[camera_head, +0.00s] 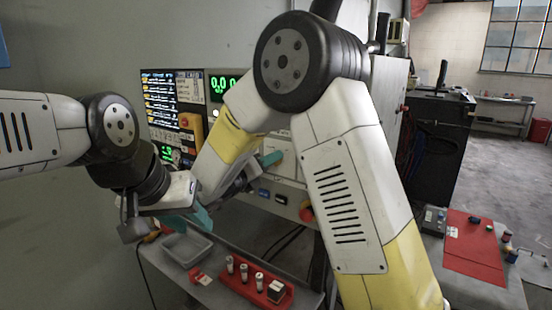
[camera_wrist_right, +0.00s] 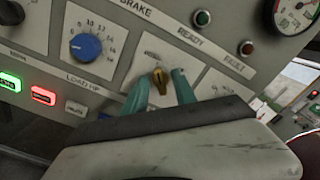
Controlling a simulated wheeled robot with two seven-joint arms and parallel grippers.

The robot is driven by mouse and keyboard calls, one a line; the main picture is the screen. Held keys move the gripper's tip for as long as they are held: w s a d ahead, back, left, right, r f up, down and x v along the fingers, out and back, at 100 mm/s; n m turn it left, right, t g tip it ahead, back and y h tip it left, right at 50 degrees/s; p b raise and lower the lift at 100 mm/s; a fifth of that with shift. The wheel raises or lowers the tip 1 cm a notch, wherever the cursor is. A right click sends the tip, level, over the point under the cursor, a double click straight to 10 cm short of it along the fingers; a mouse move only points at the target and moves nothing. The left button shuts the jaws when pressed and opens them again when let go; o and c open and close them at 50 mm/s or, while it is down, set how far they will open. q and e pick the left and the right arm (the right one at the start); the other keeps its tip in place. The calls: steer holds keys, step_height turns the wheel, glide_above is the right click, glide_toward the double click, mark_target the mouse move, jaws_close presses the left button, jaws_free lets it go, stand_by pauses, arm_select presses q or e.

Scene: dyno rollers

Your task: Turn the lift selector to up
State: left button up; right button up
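A small brass-coloured selector knob (camera_wrist_right: 159,80) stands on a pale plate of the panel in the right wrist view, its long side close to upright. Its lettering is too blurred to read, so I cannot confirm it is the lift selector. My right gripper (camera_wrist_right: 160,78) has its two teal fingers apart, one on each side of the knob, with gaps showing. In the head view my right gripper (camera_head: 268,160) is at the panel and its arm hides much of it. My left gripper (camera_head: 196,214) hangs in front of the console, and its finger gap is not clear.
A blue dial (camera_wrist_right: 86,47) is left of the knob. Green (camera_wrist_right: 10,81) and red (camera_wrist_right: 43,95) lit buttons sit lower left. A red emergency button (camera_head: 306,213) projects from the console. A grey tray (camera_head: 187,247) and red holder (camera_head: 240,284) are on the shelf below.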

steer(key=shift+w+d, duration=0.1)
steer(key=shift+w, duration=0.05)
jaws_close()
